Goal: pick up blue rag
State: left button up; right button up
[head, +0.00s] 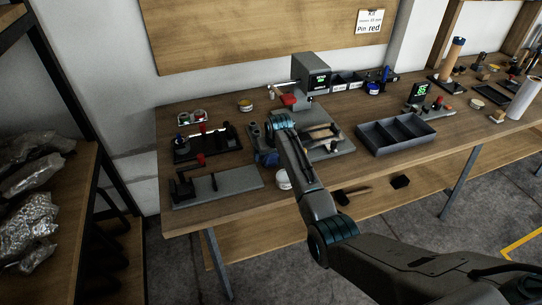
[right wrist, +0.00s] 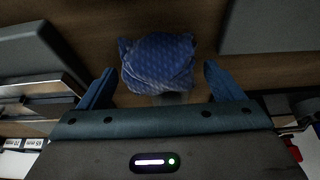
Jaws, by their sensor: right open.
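The blue rag (right wrist: 158,62) is a crumpled, patterned bundle on the brown wooden bench top. In the right wrist view it lies between the two blue fingers of my right gripper (right wrist: 158,80), with a gap on each side. My right gripper is open and holds nothing. In the head view my right gripper (head: 264,143) reaches down over the bench, and blue cloth (head: 270,159) shows beside it, partly hidden by my arm. I cannot tell the exact height of the fingers over the bench. My left gripper is in neither view.
On the workbench (head: 225,199), grey and black fixtures (head: 217,186) stand left of my gripper. A grey plate with tools (head: 335,146) and a divided dark tray (head: 396,133) stand to the right. A shelf with silvery bags (head: 30,225) is at far left.

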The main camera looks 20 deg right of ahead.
jog(key=shift+f, duration=0.1)
jog(key=shift+c, duration=0.5)
jog(key=c, duration=1)
jog(key=shift+o, duration=0.2)
jog(key=shift+r, duration=0.4)
notch_tip(320, 180, up, 6)
jog(key=shift+w+r+b, duration=0.1)
jog(key=shift+b, duration=0.85)
jog(key=s+b, duration=0.2)
jog(key=s, duration=1.6)
jog(key=shift+d, duration=0.35)
